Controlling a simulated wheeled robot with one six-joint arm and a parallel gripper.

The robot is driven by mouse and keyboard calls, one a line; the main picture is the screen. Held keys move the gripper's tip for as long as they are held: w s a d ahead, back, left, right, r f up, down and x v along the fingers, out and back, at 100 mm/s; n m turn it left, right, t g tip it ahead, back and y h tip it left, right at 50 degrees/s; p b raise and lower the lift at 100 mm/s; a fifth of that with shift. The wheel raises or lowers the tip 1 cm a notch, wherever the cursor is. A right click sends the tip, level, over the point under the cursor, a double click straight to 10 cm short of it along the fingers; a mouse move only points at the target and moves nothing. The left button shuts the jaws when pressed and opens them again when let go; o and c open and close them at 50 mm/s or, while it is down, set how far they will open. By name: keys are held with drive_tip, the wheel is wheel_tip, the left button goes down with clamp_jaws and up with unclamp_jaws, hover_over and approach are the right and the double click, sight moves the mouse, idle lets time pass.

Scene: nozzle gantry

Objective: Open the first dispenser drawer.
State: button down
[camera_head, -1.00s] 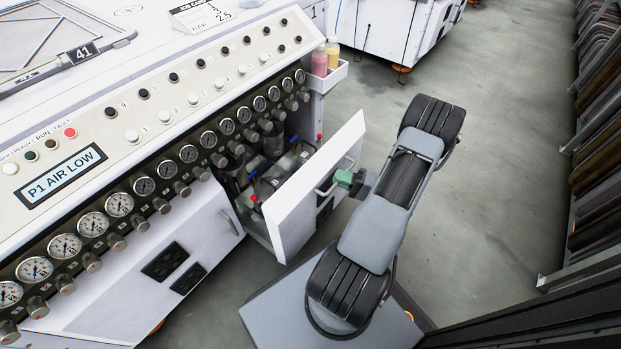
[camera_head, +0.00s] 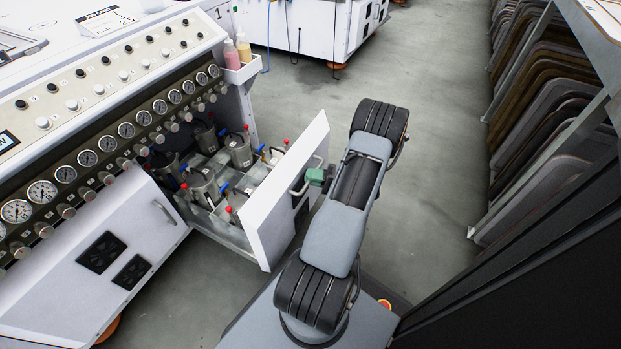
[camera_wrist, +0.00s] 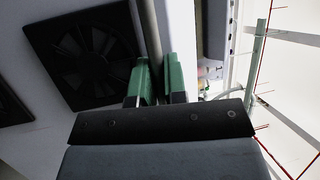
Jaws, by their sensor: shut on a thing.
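The dispenser drawer (camera_head: 289,196) is pulled well out from the white machine in the head view. Its white front panel stands upright, and metal canisters (camera_head: 241,151) with red and blue fittings show inside. My gripper (camera_head: 316,176) has green fingers and is at the bar handle (camera_head: 303,184) on the outside of the front. In the wrist view, the green fingers (camera_wrist: 160,82) are on both sides of the grey handle bar (camera_wrist: 151,40), shut on it. A black vent grille (camera_wrist: 88,50) shows on the drawer front beside the bar.
The machine's gauge row (camera_head: 127,130) and closed cabinet door (camera_head: 150,212) are left of the drawer. Bottles (camera_head: 243,50) stand in a side holder behind it. A rack of dark panels (camera_head: 548,120) is at the right. Open floor (camera_head: 430,90) lies between.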

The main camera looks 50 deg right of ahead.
idle(0.4)
drive_tip(key=c, duration=1.2)
unclamp_jaws()
drive_tip(key=p+v, duration=0.2)
drive_tip(key=v, duration=1.1)
drive_tip(key=shift+s+d, duration=0.2)
drive_tip(key=shift+s, duration=0.15)
